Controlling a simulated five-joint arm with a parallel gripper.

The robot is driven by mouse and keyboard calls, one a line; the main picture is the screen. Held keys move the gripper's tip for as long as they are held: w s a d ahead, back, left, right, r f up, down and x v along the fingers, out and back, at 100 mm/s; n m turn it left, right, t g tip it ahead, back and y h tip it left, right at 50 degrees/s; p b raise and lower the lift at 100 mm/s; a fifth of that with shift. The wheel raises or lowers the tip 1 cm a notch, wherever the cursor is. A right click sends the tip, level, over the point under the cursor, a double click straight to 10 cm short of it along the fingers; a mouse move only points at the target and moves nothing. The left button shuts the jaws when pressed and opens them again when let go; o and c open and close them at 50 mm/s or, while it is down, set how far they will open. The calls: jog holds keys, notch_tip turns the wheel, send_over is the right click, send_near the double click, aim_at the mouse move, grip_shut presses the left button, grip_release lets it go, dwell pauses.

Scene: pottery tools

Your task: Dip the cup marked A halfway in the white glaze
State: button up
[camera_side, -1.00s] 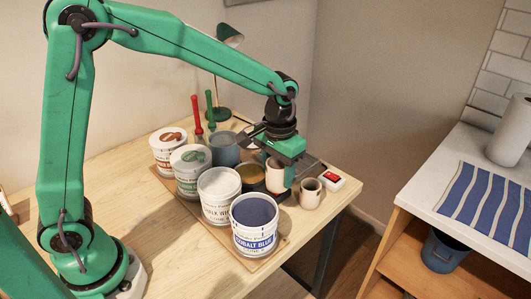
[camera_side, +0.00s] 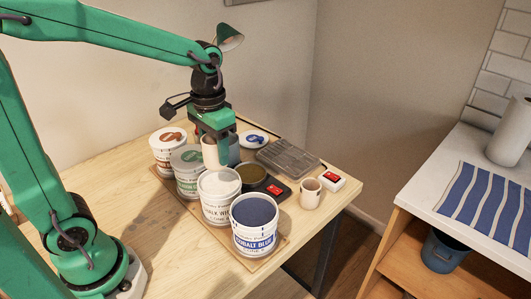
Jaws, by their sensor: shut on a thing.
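My gripper (camera_side: 211,137) is shut on a cream cup (camera_side: 213,156) and holds it off the table. No letter on the held cup can be read. The open white glaze bucket (camera_side: 221,208), labelled "CHALK WH...", stands below and just in front of the cup in this view. The cup's lower end shows at the bucket's far rim, and it looks clear of the white glaze surface (camera_side: 219,184). The exact height is hard to tell. A second cream cup (camera_side: 310,194) stands upright on the table at the right; its marking is not readable.
An open cobalt blue bucket (camera_side: 254,239) stands close at the right front. Green-topped (camera_side: 188,183) and brown-topped (camera_side: 168,158) buckets stand at the left. Behind are an amber-filled container (camera_side: 251,175) and a grey rack (camera_side: 288,157). A white box with red (camera_side: 332,179) sits at right.

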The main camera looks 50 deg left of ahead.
aim_at(217, 169)
jog(key=shift+f, duration=0.3)
jog(key=shift+f, duration=2.65)
jog(key=shift+f, duration=0.2)
jog(key=shift+f, duration=1.45)
jog(key=shift+r, duration=0.1)
jog(key=shift+r, duration=3.25)
jog(key=shift+w, duration=0.1)
